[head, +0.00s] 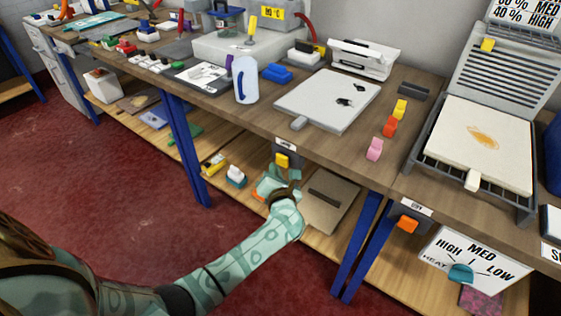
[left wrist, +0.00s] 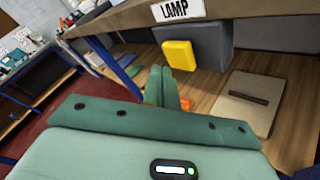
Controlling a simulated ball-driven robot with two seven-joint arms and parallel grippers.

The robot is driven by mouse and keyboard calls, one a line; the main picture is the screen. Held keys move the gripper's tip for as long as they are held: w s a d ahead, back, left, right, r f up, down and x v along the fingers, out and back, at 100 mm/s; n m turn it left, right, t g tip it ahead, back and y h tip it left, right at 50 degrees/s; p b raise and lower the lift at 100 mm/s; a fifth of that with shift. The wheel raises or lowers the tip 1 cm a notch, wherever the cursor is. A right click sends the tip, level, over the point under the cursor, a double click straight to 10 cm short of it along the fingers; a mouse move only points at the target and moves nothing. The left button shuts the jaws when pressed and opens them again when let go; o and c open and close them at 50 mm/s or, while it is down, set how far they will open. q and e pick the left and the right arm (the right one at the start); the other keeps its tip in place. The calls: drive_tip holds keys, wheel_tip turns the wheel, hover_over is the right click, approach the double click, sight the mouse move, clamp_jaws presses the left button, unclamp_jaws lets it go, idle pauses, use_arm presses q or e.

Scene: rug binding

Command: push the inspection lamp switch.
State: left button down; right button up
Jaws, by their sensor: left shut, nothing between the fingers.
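The lamp switch is a yellow rocker (head: 282,160) on a dark grey box under the front edge of the workbench. In the left wrist view the yellow switch (left wrist: 179,54) sits below a white label reading LAMP (left wrist: 178,10). My left gripper (head: 284,180) is shut and empty, just below and in front of the switch in the head view. In the left wrist view its closed fingertips (left wrist: 160,72) point up at the switch's lower left. I cannot tell whether they touch it. My right gripper is not in view.
A white panel (head: 325,108) with dark pieces lies on the bench above the switch. A second box carries an orange switch (head: 407,225) to the right. Blue legs (head: 185,140) flank my arm. A lower shelf holds a brown board (head: 325,215) and small items.

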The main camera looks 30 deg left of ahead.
use_arm(q)
drive_tip(key=s+p, duration=0.2)
drive_tip(key=s, duration=0.4)
drive_tip(key=shift+a+p, duration=0.25)
drive_tip(key=shift+p, duration=0.1)
